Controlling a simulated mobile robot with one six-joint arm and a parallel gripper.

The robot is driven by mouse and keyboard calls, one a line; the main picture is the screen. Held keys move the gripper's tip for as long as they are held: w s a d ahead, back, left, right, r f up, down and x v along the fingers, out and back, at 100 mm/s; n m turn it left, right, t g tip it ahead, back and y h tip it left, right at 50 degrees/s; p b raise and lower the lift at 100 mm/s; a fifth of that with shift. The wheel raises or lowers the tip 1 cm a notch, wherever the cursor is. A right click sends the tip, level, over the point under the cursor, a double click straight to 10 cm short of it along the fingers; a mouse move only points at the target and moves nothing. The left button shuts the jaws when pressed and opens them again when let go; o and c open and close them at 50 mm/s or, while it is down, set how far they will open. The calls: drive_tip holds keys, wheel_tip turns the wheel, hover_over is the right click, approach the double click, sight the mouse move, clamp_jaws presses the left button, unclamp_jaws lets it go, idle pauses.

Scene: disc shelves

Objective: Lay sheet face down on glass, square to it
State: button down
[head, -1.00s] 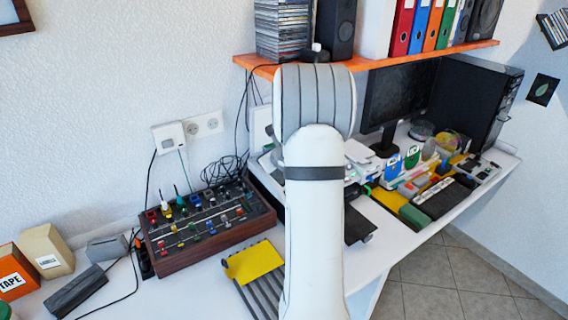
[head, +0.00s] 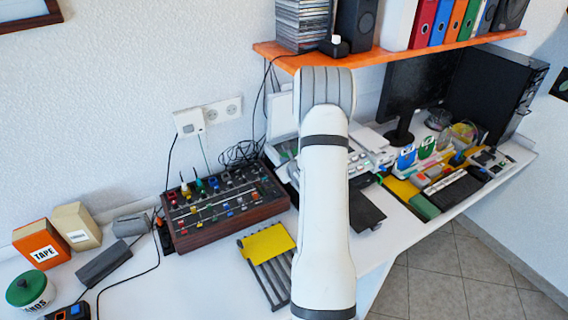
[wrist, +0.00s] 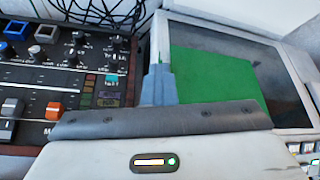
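In the wrist view a plain green sheet (wrist: 215,82) shows over the dark scanner glass (wrist: 285,85), which has a pale frame. My gripper's grey finger part (wrist: 158,86) stands at the sheet's left edge, by the frame. Whether the fingers are pinched on the sheet is not visible. In the head view my arm hides the gripper and the sheet.
A mixer (head: 222,208) with knobs and cables stands left of the scanner. A yellow sheet (head: 267,243) lies on a grey slotted rack (head: 270,280) in front. An orange shelf (head: 380,56) overhangs the desk. A monitor (head: 408,85) and stationery are on the right.

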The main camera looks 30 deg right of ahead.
drive_tip(key=shift+f, duration=0.4)
drive_tip(key=shift+f+b, duration=0.2)
drive_tip(key=shift+b, duration=0.1)
drive_tip(key=c, duration=2.1)
unclamp_jaws()
drive_tip(key=shift+r, duration=0.1)
drive_tip(key=shift+c, duration=0.2)
drive_tip(key=o, duration=0.4)
drive_tip(key=shift+r, duration=0.1)
